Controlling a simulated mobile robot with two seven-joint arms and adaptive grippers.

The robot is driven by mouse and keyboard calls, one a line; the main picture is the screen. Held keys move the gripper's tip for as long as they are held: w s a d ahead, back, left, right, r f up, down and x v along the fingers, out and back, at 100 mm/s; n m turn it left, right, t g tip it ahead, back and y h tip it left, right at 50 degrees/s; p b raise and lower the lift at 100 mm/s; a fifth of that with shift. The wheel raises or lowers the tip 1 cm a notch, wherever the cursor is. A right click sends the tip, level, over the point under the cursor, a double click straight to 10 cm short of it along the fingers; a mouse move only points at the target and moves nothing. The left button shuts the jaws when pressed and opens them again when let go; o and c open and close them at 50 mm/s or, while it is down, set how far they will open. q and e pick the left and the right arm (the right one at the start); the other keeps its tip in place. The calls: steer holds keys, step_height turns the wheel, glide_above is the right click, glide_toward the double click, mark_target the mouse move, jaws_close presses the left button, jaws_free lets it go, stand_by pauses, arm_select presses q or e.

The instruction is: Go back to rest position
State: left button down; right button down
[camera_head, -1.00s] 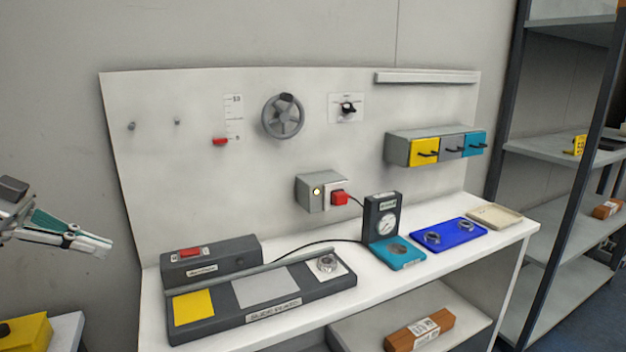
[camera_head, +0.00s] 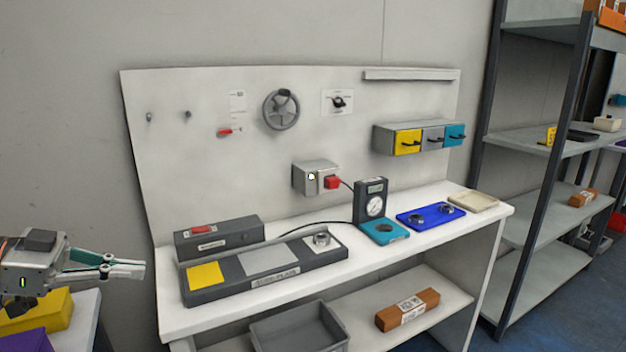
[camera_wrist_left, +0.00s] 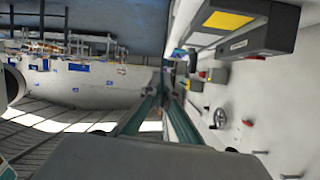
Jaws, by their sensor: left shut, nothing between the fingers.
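My left gripper (camera_head: 138,270) comes in at the lower left of the head view. Its fingers are together and empty, pointing right toward the workbench (camera_head: 172,318) but apart from it. In the left wrist view the fingers (camera_wrist_left: 165,85) run close together with nothing between them, and the bench and its panel lie to the right of them. My right gripper does not show in either view.
A grey bin (camera_head: 300,330) and a brown block (camera_head: 407,310) lie below. Yellow (camera_head: 38,312) and purple (camera_head: 28,342) boxes sit beneath my left gripper. Metal shelves (camera_head: 545,205) stand right.

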arm_select(q)
steer(key=d+f+n+t+y, duration=0.1)
steer(key=d+f+n+t, duration=0.25)
steer(key=f, duration=0.85)
steer(key=d+f+n+t+y, duration=0.25)
steer(key=f+t, duration=0.25)
steer(key=f, duration=0.7)
steer(key=s+d+f+n+g+y, duration=0.1)
steer(key=s+d+f, duration=0.3)
steer(key=s+f, duration=0.4)
steer(key=s+d+f+n+g+y, duration=0.1)
steer(key=s+d+f+g+y, duration=0.2)
steer(key=s+f, duration=0.5)
step_height(320, 180, down, 6)
steer(key=shift+s+d+f+n+y, duration=0.25)
steer(key=shift+s+d+n+y, duration=0.15)
steer(key=shift+d+y, duration=0.6)
